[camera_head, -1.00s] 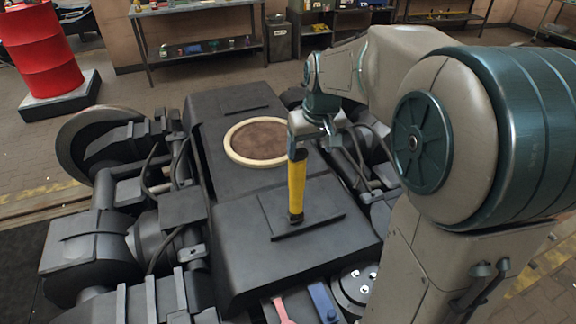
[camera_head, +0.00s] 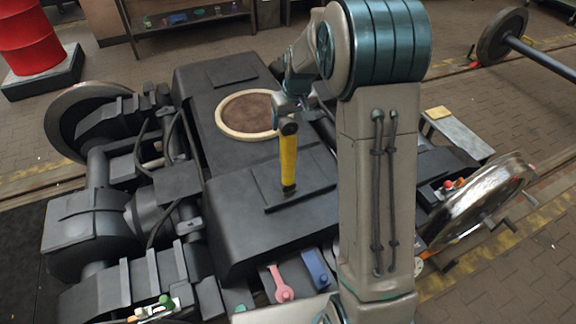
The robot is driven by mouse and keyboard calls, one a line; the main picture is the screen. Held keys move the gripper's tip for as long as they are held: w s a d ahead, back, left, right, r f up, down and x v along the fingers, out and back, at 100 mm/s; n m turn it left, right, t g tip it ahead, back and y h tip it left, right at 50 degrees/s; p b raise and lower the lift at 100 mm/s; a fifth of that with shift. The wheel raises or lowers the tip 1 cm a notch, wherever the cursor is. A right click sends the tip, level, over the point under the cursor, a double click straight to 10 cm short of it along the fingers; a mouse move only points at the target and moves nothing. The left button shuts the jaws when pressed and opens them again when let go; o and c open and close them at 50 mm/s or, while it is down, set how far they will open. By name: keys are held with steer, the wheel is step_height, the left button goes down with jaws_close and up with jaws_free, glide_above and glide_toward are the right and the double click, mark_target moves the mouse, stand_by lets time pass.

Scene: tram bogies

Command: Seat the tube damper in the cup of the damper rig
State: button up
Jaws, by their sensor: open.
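The tube damper (camera_head: 288,162) is a yellow tube with a dark top end and a dark foot. It stands about upright on the flat dark plate (camera_head: 322,180) of the damper rig, on the bogie's black frame. The cup at its foot is too small to make out, so I cannot tell how deep the foot sits. My gripper (camera_head: 291,108) is just above and behind the damper's top end. It is open, and the fingers are partly hidden; I cannot tell whether they touch the damper.
A round brown pad with a cream rim (camera_head: 247,114) lies behind the damper. A pink tool (camera_head: 280,284) and a blue block (camera_head: 317,269) lie in front. A shiny wheel (camera_head: 482,205) stands at right. A red drum (camera_head: 25,38) and a workbench (camera_head: 188,20) stand at the back.

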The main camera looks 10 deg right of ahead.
mark_target(287, 129)
steer(key=p+x, duration=0.1)
steer(key=x, duration=0.1)
steer(key=w+p+x, duration=0.1)
steer(key=x, duration=0.1)
steer(key=shift+a+r, duration=0.1)
steer(key=shift+w+f, duration=0.15)
steer(key=shift+f, duration=0.45)
jaws_close()
steer(key=shift+w+r, duration=0.1)
